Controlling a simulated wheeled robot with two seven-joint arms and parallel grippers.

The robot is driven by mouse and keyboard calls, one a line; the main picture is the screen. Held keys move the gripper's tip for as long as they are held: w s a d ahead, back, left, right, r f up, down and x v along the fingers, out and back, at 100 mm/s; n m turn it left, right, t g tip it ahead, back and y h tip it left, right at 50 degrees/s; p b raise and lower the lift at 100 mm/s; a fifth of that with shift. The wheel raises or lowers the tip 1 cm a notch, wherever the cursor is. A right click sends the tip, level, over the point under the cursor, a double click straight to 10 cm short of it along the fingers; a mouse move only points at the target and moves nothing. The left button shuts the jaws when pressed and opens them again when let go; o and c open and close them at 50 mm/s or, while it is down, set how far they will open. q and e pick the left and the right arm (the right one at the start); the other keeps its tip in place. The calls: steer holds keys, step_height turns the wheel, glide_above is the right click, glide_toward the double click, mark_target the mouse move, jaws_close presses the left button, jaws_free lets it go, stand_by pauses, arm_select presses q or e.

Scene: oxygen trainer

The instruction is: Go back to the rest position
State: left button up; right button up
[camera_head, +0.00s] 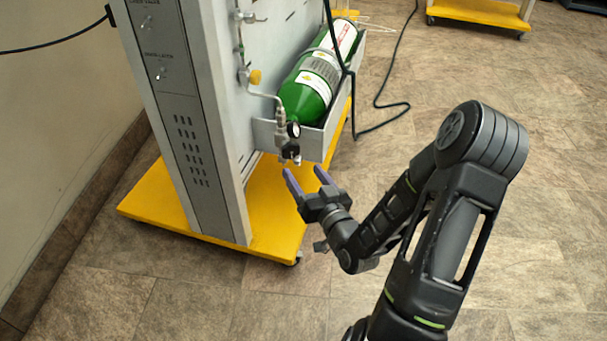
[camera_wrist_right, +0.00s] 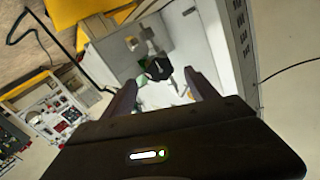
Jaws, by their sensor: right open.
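My right gripper (camera_head: 306,180) is open, its two purple-grey fingers pointing at the cylinder's valve and gauge fitting (camera_head: 289,140). In the head view the fingertips are just below this fitting; whether they touch it I cannot tell. In the right wrist view a dark round knob or gauge (camera_wrist_right: 158,68) shows between and beyond the two fingers (camera_wrist_right: 160,92), and nothing is clearly held. The green oxygen cylinder (camera_head: 308,88) lies in a grey side tray (camera_head: 330,140) on the trainer. My left gripper is not in view.
The grey trainer cabinet (camera_head: 180,110) stands on a yellow wheeled base (camera_head: 150,205). A black cable (camera_head: 385,105) runs down onto the floor. A wall (camera_head: 55,130) is at the left. The tiled floor at the right (camera_head: 545,170) is clear. Another yellow base (camera_head: 480,10) stands at the back.

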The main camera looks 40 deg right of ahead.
stand_by(0.3)
step_height(320, 180, down, 12)
steer(key=s+a+m+g+y, duration=0.1)
steer(key=s+m+g, duration=0.15)
steer(key=g, duration=0.25)
steer(key=s+a+f+g+y, duration=0.3)
steer(key=a+f+g, duration=0.1)
steer(key=a+f, duration=0.55)
steer(key=s+a+f+n+g+y, duration=0.1)
steer(key=s+a+f+n+g, duration=0.2)
steer(key=a, duration=0.4)
steer(key=s+a+f+n+g+y, duration=0.1)
steer(key=s+a+f+g+y, duration=0.1)
steer(key=s+a, duration=0.4)
steer(key=s+a+f+n+g+y, duration=0.1)
steer(key=s+a+f+n+g, duration=0.15)
steer(key=a, duration=0.65)
arm_select(q)
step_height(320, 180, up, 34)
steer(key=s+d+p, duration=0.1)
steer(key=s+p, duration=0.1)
steer(key=p, duration=3.1)
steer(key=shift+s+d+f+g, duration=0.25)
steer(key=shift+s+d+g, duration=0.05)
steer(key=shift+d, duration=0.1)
arm_select(e)
step_height(320, 180, up, 33)
steer(key=s, duration=0.2)
steer(key=shift+s+a, duration=0.4)
steer(key=shift+a, duration=0.05)
